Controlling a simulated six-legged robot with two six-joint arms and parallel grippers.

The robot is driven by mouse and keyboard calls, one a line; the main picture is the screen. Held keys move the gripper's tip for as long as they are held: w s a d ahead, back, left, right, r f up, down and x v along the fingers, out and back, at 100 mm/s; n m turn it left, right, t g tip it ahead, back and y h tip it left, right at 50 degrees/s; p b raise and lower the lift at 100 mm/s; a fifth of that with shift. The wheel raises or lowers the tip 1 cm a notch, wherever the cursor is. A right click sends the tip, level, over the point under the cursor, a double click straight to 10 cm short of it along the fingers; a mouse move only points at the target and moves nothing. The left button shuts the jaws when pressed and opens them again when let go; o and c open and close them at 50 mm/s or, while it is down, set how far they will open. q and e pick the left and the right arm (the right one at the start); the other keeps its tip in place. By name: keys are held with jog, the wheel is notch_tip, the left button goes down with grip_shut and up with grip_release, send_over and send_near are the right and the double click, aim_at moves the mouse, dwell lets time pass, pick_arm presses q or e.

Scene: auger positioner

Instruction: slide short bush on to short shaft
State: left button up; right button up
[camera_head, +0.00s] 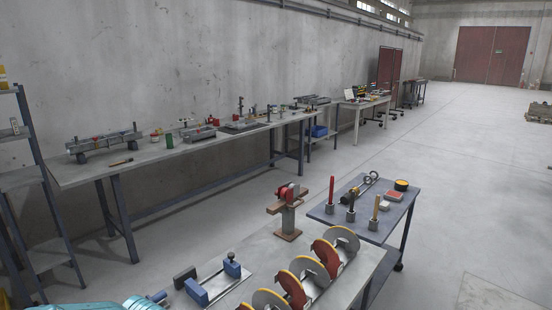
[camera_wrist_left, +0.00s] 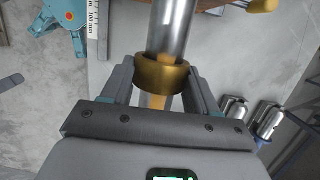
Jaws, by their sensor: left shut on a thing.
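In the left wrist view, a brass-coloured bush (camera_wrist_left: 161,74) sits between the two fingers of my left gripper (camera_wrist_left: 160,80), which is shut on it. A bright steel shaft (camera_wrist_left: 171,28) comes down from the top of the picture to the bush's opening, in line with it. The bush's near wall hides the meeting place, so I cannot tell how far the shaft passes inside. In the head view, only teal arm parts of mine show at the bottom left edge; the bush and shaft cannot be made out there.
A near bench (camera_head: 362,275) carries an auger (camera_head: 318,265) with red and yellow-edged flights, blue blocks (camera_head: 232,268) and a red-headed stand (camera_head: 289,205). A small wheeled table (camera_head: 325,211) stands behind. A long workbench (camera_head: 75,177) runs along the wall. Floor at right is mostly clear.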

pick_arm(q)
jog(key=shift+s+a, duration=0.45)
jog(key=shift+a, duration=0.05)
jog(key=shift+s+a+b, duration=0.3)
jog(key=shift+s+a, duration=0.1)
jog(key=shift+s, duration=0.1)
jog(key=shift+a, duration=0.1)
jog(key=shift+s+a, duration=0.4)
jog(key=shift+s, duration=0.2)
jog(key=shift+s+a+b, duration=0.3)
jog(key=shift+s+a, duration=0.4)
jog(key=shift+s, duration=0.15)
jog(key=o, duration=1.2)
